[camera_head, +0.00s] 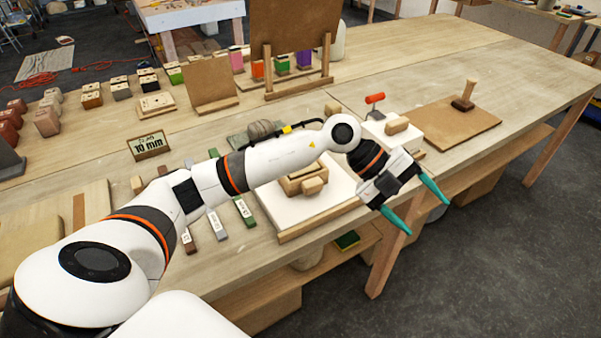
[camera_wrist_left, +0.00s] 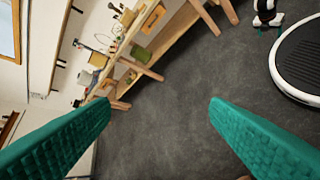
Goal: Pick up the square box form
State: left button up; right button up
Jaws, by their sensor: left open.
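A square wooden form (camera_head: 304,177), looking like a small box with a block at its front, sits on a white board (camera_head: 270,198) near the table's front edge. My left arm passes over the board and hides part of its back. I cannot tell for sure that this is the square box form. My left gripper (camera_head: 424,216) is open and empty, past the table's front edge to the right of the board. In the left wrist view its teal fingers (camera_wrist_left: 160,105) are wide apart over bare floor. Small teal tips, seemingly my right gripper (camera_wrist_left: 268,25), show at the top right.
A brown board (camera_head: 455,127) with a wooden-handled tool (camera_head: 465,96) lies to the right. A red-handled tool (camera_head: 375,103) stands by a second white board (camera_head: 398,133). The far right tabletop is clear.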

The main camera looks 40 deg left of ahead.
pick_arm(q)
jog(key=w+a+f+n+y, duration=0.25)
jog(key=a+y, duration=0.45)
jog(key=a, duration=0.6)
jog(key=n+g+y+p, duration=0.1)
jog(key=n+y+p, duration=0.15)
jog(key=y, duration=0.25)
send_over(312, 181)
notch_tip(312, 181, down, 2)
jog(key=shift+s+d+f+n+b, duration=0.1)
jog(key=shift+d+n+b, duration=0.05)
jog(key=shift+n+b, duration=0.2)
jog(key=shift+f, duration=0.3)
jog(key=shift+f+p, duration=0.45)
jog(key=shift+f, duration=0.2)
notch_tip(312, 181, down, 4)
jog(key=shift+r+p, duration=0.2)
jog(key=shift+p, duration=0.4)
jog(key=shift+f, duration=0.3)
jog(key=c, duration=1.1)
jog(key=shift+r, duration=0.1)
jog(key=shift+c, duration=0.7)
